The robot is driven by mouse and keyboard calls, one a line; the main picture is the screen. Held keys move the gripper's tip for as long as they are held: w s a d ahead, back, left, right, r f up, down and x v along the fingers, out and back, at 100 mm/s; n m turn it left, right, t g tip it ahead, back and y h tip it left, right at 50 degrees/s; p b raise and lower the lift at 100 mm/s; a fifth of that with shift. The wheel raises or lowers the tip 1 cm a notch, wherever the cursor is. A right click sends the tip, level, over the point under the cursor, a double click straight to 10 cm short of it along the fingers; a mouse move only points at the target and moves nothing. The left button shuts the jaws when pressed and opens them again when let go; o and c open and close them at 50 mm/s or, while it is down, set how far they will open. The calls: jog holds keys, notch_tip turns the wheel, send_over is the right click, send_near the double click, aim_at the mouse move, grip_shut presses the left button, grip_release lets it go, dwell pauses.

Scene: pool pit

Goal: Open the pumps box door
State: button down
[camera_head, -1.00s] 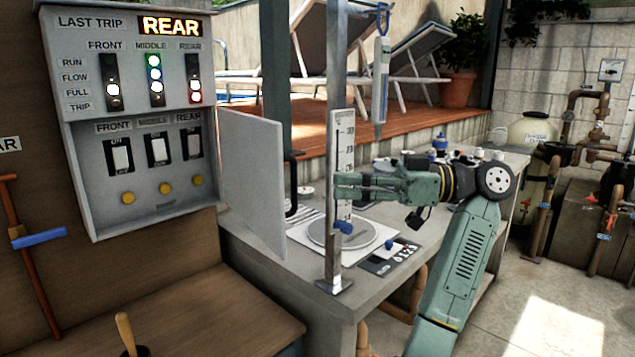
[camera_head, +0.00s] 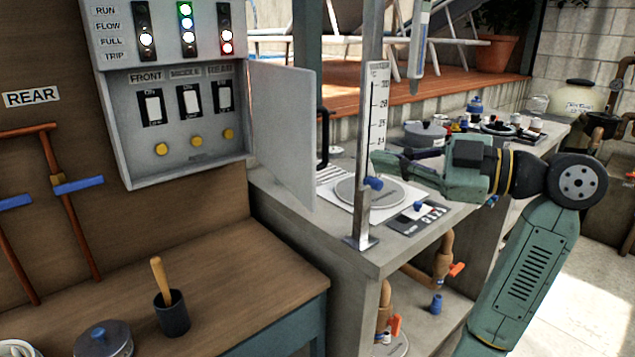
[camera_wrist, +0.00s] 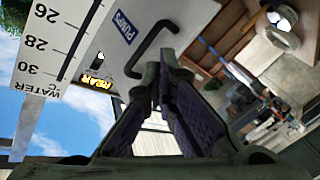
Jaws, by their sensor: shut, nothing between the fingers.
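The pumps box (camera_head: 175,85) is on the brown wall at the left in the head view, with switches, lamps and yellow buttons showing inside. Its grey door (camera_head: 282,135) is swung out wide to the right, and the black handle (camera_head: 322,138) is on the door's far side. In the wrist view the door shows its blue PUMPS label (camera_wrist: 124,28) and the bent black handle (camera_wrist: 152,45), just beyond the fingers. My gripper (camera_head: 378,160) is shut and empty, right of the door behind the ruler post, apart from the handle in the head view.
A cup with a wooden handle (camera_head: 172,312) stands on the lower bench.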

aim_at(306, 186)
jog(key=s+a+f+n+t+h, duration=0.2)
jog(key=s+a+f+n+t, duration=0.2)
jog(key=s+a+n, duration=0.4)
jog(key=s+a+p+x, duration=0.1)
jog(key=p+x, duration=0.2)
jog(key=x, duration=0.7)
jog(key=shift+m, duration=0.4)
jog(key=d, duration=0.1)
jog(key=w+d+p, duration=0.1)
jog(key=d, duration=0.1)
jog(key=shift+w+d+r, duration=0.2)
jog(key=shift+w+d, duration=0.15)
